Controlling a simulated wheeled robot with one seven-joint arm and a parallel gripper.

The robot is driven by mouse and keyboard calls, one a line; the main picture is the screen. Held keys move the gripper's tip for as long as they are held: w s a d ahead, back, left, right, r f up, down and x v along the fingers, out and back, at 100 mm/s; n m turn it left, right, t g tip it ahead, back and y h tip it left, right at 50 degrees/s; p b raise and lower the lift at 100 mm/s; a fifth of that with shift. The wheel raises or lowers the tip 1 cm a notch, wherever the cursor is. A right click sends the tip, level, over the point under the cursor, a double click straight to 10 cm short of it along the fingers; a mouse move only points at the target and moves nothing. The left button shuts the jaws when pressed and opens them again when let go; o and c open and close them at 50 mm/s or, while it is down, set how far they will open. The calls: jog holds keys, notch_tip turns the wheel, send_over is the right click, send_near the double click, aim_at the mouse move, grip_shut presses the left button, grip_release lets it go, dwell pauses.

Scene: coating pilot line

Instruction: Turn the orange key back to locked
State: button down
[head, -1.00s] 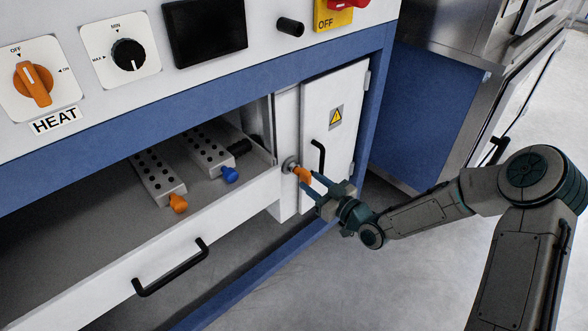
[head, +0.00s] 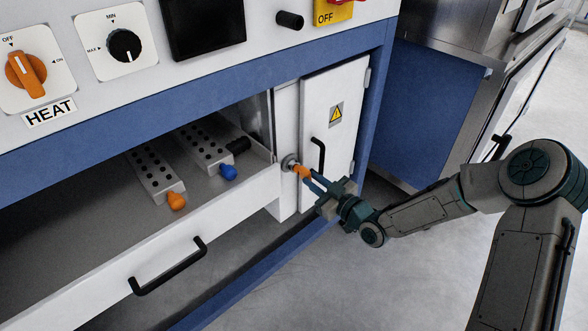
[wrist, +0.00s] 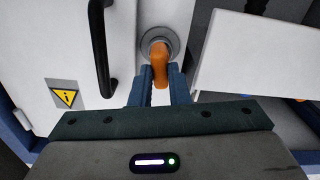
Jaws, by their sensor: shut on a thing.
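The orange key (head: 301,170) sits in a round metal lock (head: 289,162) on the white cabinet front, beside the small door with the warning sign. In the wrist view the key (wrist: 159,62) points down from the lock ring (wrist: 172,40), leaning slightly left. My gripper (head: 312,179) is shut on the key's handle. In the wrist view its blue fingers (wrist: 161,86) stand on both sides of the key, whose lower end is between them.
A white drawer (head: 215,235) with a black handle stands open to the left, holding perforated blocks with orange and blue knobs (head: 228,172). The small door (head: 335,125) has a black bar handle close to my gripper. Grey floor (head: 420,280) is clear below.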

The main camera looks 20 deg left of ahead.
jog(key=shift+s+f+n+b, duration=0.1)
jog(key=shift+s+n+b, duration=0.05)
jog(key=shift+n+b, duration=1.7)
jog(key=shift+s+f+n+b, duration=0.1)
jog(key=shift+n+b, duration=1.65)
jog(key=shift+n, duration=0.1)
jog(key=n, duration=0.8)
jog(key=shift+a, duration=0.1)
jog(key=c, duration=1.3)
grip_release()
jog(key=shift+r, duration=0.1)
jog(key=shift+w, duration=0.1)
